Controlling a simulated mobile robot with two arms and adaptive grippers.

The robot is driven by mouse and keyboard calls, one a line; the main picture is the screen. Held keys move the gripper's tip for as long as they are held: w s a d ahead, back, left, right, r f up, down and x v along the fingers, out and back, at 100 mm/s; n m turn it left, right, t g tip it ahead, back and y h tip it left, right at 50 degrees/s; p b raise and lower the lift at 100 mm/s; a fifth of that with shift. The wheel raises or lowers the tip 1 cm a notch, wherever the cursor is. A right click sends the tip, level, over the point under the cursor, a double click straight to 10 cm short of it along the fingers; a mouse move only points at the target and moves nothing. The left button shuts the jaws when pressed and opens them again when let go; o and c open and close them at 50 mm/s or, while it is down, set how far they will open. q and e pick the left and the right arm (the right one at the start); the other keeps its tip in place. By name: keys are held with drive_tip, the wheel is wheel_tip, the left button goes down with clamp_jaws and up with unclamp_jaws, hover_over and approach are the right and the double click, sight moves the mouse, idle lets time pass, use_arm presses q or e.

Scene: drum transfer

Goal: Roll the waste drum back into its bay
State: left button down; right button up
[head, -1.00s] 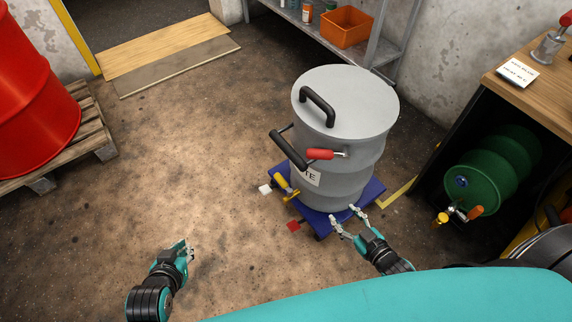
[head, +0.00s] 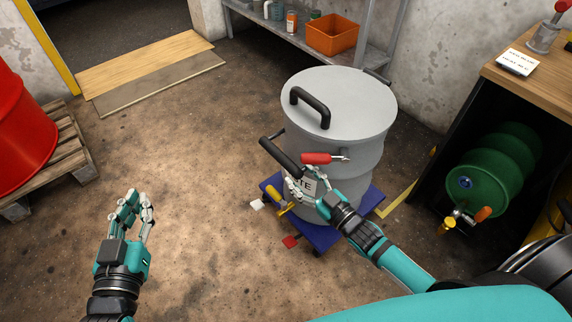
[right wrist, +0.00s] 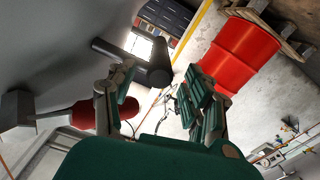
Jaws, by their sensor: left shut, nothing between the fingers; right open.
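The grey waste drum (head: 335,125) stands upright on a blue dolly (head: 318,236). It has a black lid handle (head: 310,107), a black side handle (head: 281,157), a red-gripped lever (head: 316,158) and a partly covered label. My right gripper (head: 300,187) is open in front of the drum, just below the side handle. In the right wrist view the black side handle (right wrist: 130,62) lies beyond the open fingers (right wrist: 158,95), with the red grip (right wrist: 100,115) at left; contact cannot be told. My left gripper (head: 137,205) is shut and empty over the floor at left.
A yellow floor line (head: 402,198) runs right of the dolly. A yellow-handled part (head: 277,199) sits at the dolly's left. A bench with a green drum (head: 480,185) is at right, shelving (head: 374,55) behind, a red drum (head: 22,130) on a pallet at left. Middle floor is clear.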

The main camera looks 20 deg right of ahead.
sight(286, 163)
drive_tip(key=b+x, duration=0.1)
drive_tip(key=x, duration=0.5)
drive_tip(key=shift+w+f, duration=0.1)
drive_tip(key=shift+w, duration=0.1)
use_arm(q)
wheel_tip(286, 163, up, 8)
drive_tip(key=d+t+h, duration=0.1)
drive_tip(key=t+h, duration=0.1)
drive_tip(key=t, duration=0.2)
drive_tip(key=shift+s+f+t, duration=0.15)
drive_tip(key=shift+s+t, duration=0.25)
use_arm(e)
drive_tip(key=shift+w+a, duration=0.15)
drive_tip(key=shift+w, duration=0.2)
clamp_jaws()
